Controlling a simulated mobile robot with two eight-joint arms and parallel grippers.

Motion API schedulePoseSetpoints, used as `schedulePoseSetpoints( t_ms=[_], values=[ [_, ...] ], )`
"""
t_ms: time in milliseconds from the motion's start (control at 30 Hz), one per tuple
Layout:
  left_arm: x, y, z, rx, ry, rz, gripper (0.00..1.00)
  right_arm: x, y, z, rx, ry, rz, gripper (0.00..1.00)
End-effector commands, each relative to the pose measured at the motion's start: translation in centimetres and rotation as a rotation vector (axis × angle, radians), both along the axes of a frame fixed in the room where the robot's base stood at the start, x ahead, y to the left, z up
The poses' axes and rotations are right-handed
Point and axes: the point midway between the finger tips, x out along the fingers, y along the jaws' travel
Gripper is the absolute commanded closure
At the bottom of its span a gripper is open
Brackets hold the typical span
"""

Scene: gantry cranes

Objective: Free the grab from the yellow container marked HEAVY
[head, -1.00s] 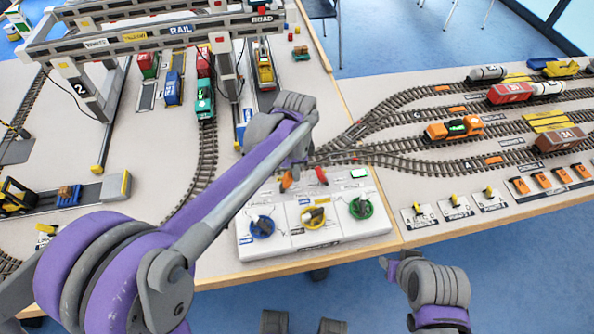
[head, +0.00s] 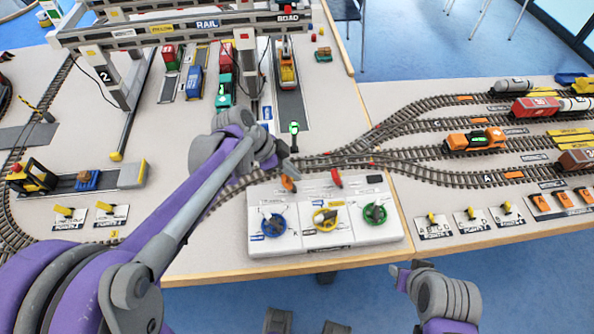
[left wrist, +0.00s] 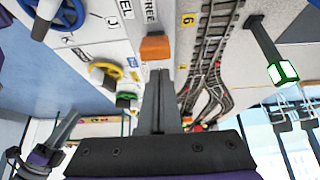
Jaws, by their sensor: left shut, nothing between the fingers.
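A yellow container (head: 288,74) sits on an orange vehicle in the right lane under the crane; I cannot read any marking on it. The grab is not distinguishable beneath the gantry beams (head: 205,30). The white control panel (head: 325,238) has an orange lever (head: 289,184) and a red lever (head: 336,179). My left gripper (head: 284,168) is shut and empty at the orange lever. In the left wrist view, its fingertips (left wrist: 157,72) are close to the orange lever (left wrist: 155,47), beside the word FREE; contact is unclear. My right gripper (head: 398,272) hangs before the table edge, its jaws unclear.
The panel also carries blue (head: 273,225), yellow (head: 324,219) and green (head: 375,213) knobs. A lamp post with a lit green lamp (head: 293,128) stands behind my left gripper. Tracks with wagons fill the right table.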

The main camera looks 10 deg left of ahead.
Motion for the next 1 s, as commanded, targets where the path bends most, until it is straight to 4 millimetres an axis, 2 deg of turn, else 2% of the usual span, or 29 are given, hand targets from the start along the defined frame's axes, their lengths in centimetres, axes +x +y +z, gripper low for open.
schedulePoseSetpoints(
  t_ms=[500, 1000],
  values=[
    [0.0, 0.0, 1.7, 0.003, 0.001, 0.000, 1.00, 0.2, 0.0, 1.4, 0.000, -0.005, 0.000, 0.55],
    [0.1, -0.1, 1.9, 0.003, 0.001, 0.000, 1.00, 0.3, 0.0, 1.6, 0.000, -0.006, 0.000, 0.55]
  ],
)
